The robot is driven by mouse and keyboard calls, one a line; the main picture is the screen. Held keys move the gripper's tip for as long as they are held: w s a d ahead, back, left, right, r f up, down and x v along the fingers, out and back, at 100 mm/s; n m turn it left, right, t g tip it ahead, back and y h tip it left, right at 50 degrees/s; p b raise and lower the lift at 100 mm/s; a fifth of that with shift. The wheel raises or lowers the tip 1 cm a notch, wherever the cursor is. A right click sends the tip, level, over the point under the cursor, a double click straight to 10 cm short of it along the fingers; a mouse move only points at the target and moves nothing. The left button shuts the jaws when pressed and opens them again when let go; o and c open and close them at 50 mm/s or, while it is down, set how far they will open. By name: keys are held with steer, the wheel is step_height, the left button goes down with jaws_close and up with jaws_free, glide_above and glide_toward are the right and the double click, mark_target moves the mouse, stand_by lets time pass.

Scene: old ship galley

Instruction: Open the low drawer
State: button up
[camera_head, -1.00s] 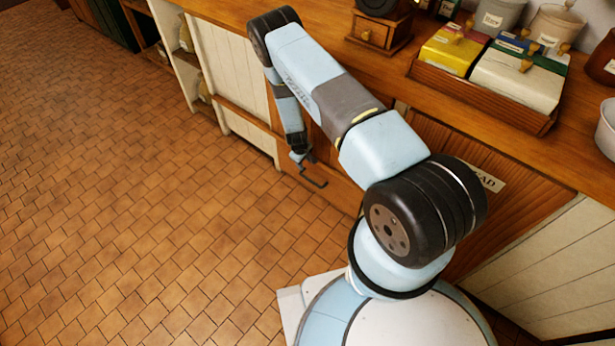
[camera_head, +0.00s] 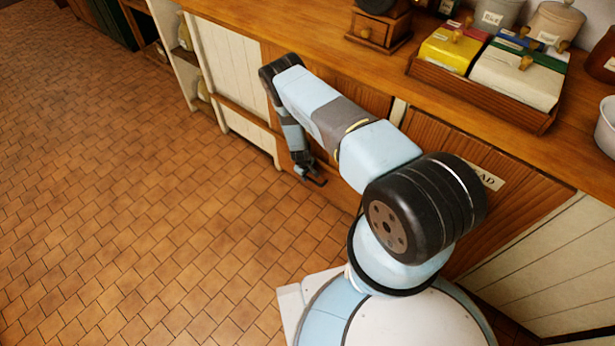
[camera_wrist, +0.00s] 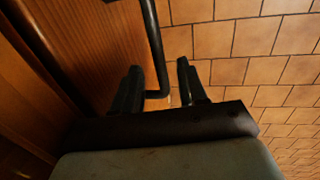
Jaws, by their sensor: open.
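The low drawer's wooden front (camera_wrist: 95,45) fills the upper left of the wrist view. Its dark bar handle (camera_wrist: 155,50) runs down from the top and bends near the fingertips. My gripper (camera_wrist: 158,80) is open, with one finger on each side of the handle's lower part. The fingers look apart from the bar, with a wider gap on the right. In the head view my gripper (camera_head: 310,174) is low in front of the wooden cabinet, and the handle is hard to tell from the fingers there. Much of the drawer front is hidden behind my arm.
The tiled floor (camera_head: 150,200) in front of the cabinets is clear. The wooden counter (camera_head: 270,25) above carries a small grinder (camera_head: 378,30) and a wooden tray (camera_head: 480,98) of boxes.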

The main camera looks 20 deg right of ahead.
steer(key=shift+w+d+f, duration=0.1)
steer(key=shift+f, duration=0.5)
steer(key=shift+w+d+f, duration=0.1)
steer(key=shift+f, duration=0.45)
steer(key=shift+c, duration=0.4)
jaws_close()
